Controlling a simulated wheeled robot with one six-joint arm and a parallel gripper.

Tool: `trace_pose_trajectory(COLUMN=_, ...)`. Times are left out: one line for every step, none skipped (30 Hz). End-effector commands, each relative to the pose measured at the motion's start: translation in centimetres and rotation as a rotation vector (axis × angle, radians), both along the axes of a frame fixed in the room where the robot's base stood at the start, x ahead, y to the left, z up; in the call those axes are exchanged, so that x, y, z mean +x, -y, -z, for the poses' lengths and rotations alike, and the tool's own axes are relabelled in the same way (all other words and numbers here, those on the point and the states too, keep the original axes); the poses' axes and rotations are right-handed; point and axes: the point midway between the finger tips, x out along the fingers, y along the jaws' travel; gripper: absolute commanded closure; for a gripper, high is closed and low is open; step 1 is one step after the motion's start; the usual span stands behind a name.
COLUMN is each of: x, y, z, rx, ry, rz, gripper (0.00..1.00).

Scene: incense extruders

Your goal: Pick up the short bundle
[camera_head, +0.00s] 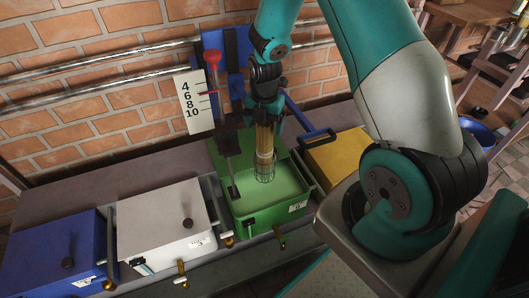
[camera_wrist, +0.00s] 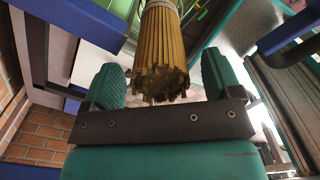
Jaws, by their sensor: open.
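A bundle of tan incense sticks (camera_head: 264,143) stands upright in a wire holder (camera_head: 265,172) over the green box (camera_head: 243,217) in the head view. In the wrist view the bundle (camera_wrist: 161,55) hangs into the picture from above, its cut ends between the two teal finger pads, with a pale tie around it higher up. My gripper (camera_wrist: 162,85) is open, with a gap visible on each side of the bundle. In the head view my gripper (camera_head: 264,112) is at the bundle's upper end. The fingertips are partly hidden there.
A white box (camera_head: 160,222) and a blue box (camera_head: 48,250) stand to the left of the green one, and a yellow box (camera_head: 342,160) to its right. A number scale (camera_head: 193,101) and a red-knobbed lever (camera_head: 212,58) stand close left of my gripper. A brick wall (camera_head: 75,110) with metal pipes is behind.

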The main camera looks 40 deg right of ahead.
Motion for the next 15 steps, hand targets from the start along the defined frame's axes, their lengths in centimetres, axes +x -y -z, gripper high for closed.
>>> trace_pose_trajectory(x=0.01, y=0.0, z=-0.08, rx=0.0, ry=0.0, rz=0.0, gripper=0.16)
trace_pose_trajectory(x=0.01, y=0.0, z=-0.08, rx=0.0, ry=0.0, rz=0.0, gripper=0.16)
trace_pose_trajectory(x=0.01, y=0.01, z=-0.08, rx=0.0, ry=0.0, rz=0.0, gripper=0.23)
trace_pose_trajectory(x=0.01, y=0.01, z=-0.08, rx=0.0, ry=0.0, rz=0.0, gripper=0.3)
trace_pose_trajectory(x=0.01, y=0.01, z=-0.08, rx=0.0, ry=0.0, rz=0.0, gripper=0.37)
trace_pose_trajectory(x=0.01, y=0.01, z=-0.09, rx=0.0, ry=0.0, rz=0.0, gripper=0.46)
trace_pose_trajectory(x=0.01, y=0.01, z=-0.09, rx=0.0, ry=0.0, rz=0.0, gripper=0.53)
trace_pose_trajectory(x=0.01, y=0.01, z=-0.09, rx=0.0, ry=0.0, rz=0.0, gripper=0.6)
trace_pose_trajectory(x=0.01, y=0.01, z=-0.09, rx=0.0, ry=0.0, rz=0.0, gripper=0.69)
trace_pose_trajectory(x=0.01, y=0.01, z=-0.09, rx=0.0, ry=0.0, rz=0.0, gripper=0.76)
trace_pose_trajectory(x=0.01, y=0.01, z=-0.09, rx=0.0, ry=0.0, rz=0.0, gripper=0.83)
trace_pose_trajectory(x=0.01, y=0.01, z=-0.1, rx=0.0, ry=0.0, rz=0.0, gripper=0.92)
trace_pose_trajectory(x=0.02, y=0.01, z=-0.12, rx=0.0, ry=0.0, rz=0.0, gripper=0.92)
trace_pose_trajectory(x=0.02, y=0.01, z=-0.12, rx=0.0, ry=0.0, rz=0.0, gripper=0.92)
trace_pose_trajectory(x=0.02, y=0.01, z=-0.12, rx=0.0, ry=0.0, rz=0.0, gripper=0.92)
